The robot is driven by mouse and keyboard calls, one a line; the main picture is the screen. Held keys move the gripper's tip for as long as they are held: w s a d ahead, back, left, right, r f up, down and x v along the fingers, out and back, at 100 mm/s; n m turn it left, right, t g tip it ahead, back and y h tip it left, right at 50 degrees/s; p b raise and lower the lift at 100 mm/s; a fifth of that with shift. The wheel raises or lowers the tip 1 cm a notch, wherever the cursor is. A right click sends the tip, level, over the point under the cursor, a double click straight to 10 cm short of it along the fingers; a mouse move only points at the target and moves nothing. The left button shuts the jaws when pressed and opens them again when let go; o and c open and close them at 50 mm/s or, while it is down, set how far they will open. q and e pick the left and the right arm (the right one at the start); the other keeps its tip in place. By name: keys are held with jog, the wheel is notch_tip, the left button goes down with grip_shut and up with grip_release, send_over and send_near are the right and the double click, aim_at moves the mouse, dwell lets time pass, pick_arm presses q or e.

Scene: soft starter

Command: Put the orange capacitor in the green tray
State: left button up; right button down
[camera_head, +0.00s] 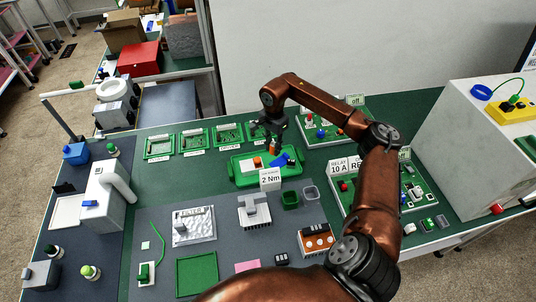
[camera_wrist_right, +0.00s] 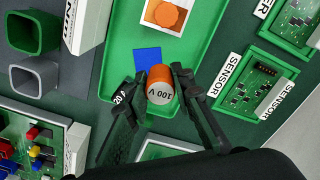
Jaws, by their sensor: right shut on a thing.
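My right gripper (camera_head: 275,140) is shut on an orange capacitor (camera_wrist_right: 160,80), a short cylinder whose pale end reads "100 V" in the right wrist view. The capacitor also shows as a small orange spot below the fingers in the head view (camera_head: 274,150). It is over the green tray (camera_head: 240,178); I cannot tell whether it touches the tray floor. My left gripper is not in view.
A "2 Nm" sign (camera_head: 270,179) stands at the tray's front edge, near a green bin (camera_head: 290,199) and a grey bin (camera_head: 311,193). Several framed green boards (camera_head: 194,138) line the back. Relay panels (camera_head: 345,190) lie to the right, partly behind my arm.

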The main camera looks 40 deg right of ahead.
aim_at(268, 159)
jog(key=shift+w+a+f, duration=0.2)
jog(key=shift+w+f, duration=0.3)
jog(key=shift+f, duration=0.15)
jog(key=shift+w+a+f, duration=0.2)
jog(key=shift+w+f, duration=0.3)
jog(key=shift+f, duration=0.1)
notch_tip(268, 159, down, 4)
jog(key=shift+w+r, duration=0.15)
jog(key=shift+r, duration=0.05)
jog(key=c, duration=1.7)
grip_release()
jog(key=shift+r, duration=0.2)
notch_tip(268, 159, up, 12)
jog(key=shift+f, duration=0.1)
